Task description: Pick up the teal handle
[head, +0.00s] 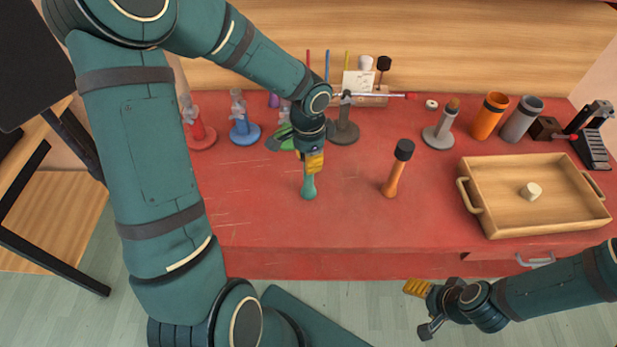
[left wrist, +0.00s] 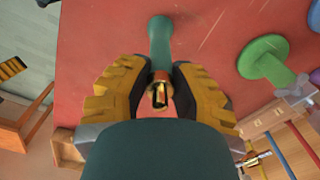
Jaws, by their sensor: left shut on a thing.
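The teal handle (head: 309,188) is a slim handle with a rounded, wider end, at the middle of the red bench top. My left gripper (head: 314,161) comes down on it from above and is shut on its upper part. In the left wrist view the handle (left wrist: 160,42) runs between the two yellow-padded fingers, with a brass-coloured end close to the palm. I cannot tell whether its lower end touches the bench. My right gripper (head: 422,300) is off the front edge of the bench, away from the handle; its jaw opening is unclear.
An orange handle with a black head (head: 397,170) stands to the right. A wooden tray (head: 478,226) holds a small pale block (head: 531,190). Red (head: 200,136), blue (head: 244,131) and grey (head: 438,136) stands and two cups line the back. The bench front is clear.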

